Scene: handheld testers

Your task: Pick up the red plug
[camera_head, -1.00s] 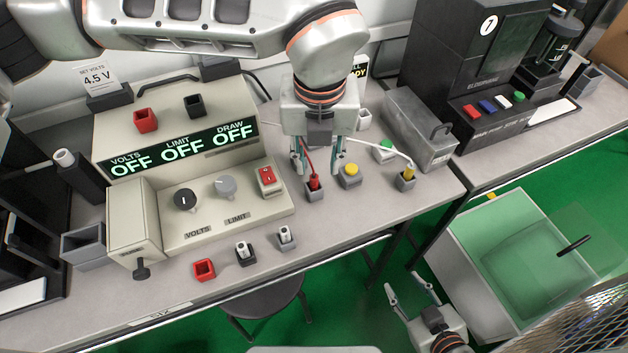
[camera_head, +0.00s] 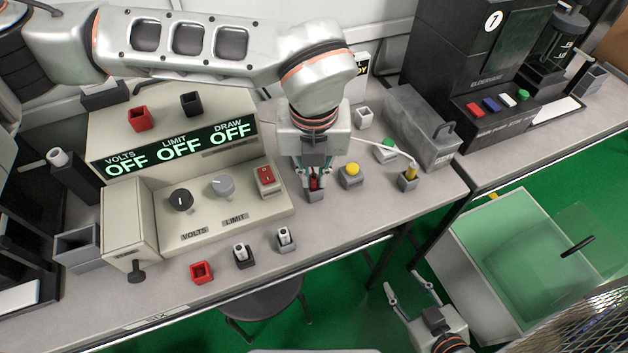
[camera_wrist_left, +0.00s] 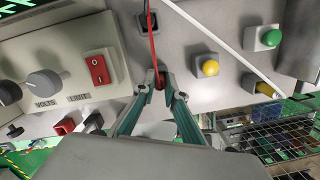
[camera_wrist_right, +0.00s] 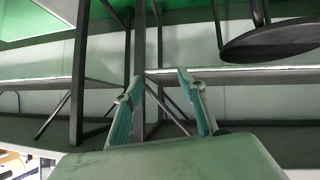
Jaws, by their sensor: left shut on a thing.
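The red plug (camera_head: 314,183) stands upright in a small grey holder (camera_head: 316,196) on the bench, just right of the power supply's red switch. My left gripper (camera_head: 314,181) has come down over it from above, and its fingers are closed on the plug. In the left wrist view the plug (camera_wrist_left: 159,82) shows between the fingertips, with its red lead running up past them. The lower part of the plug is hidden by the fingers and holder. My right gripper (camera_head: 408,288) is open and empty, low beside the bench front; the right wrist view shows its parted fingers (camera_wrist_right: 160,88).
A yellow button (camera_head: 351,170) and a yellow plug (camera_head: 410,172) in a holder stand to the right. The power supply (camera_head: 150,190) stands close on the left, reading OFF. A red socket (camera_head: 201,271) and white-topped parts sit near the front edge.

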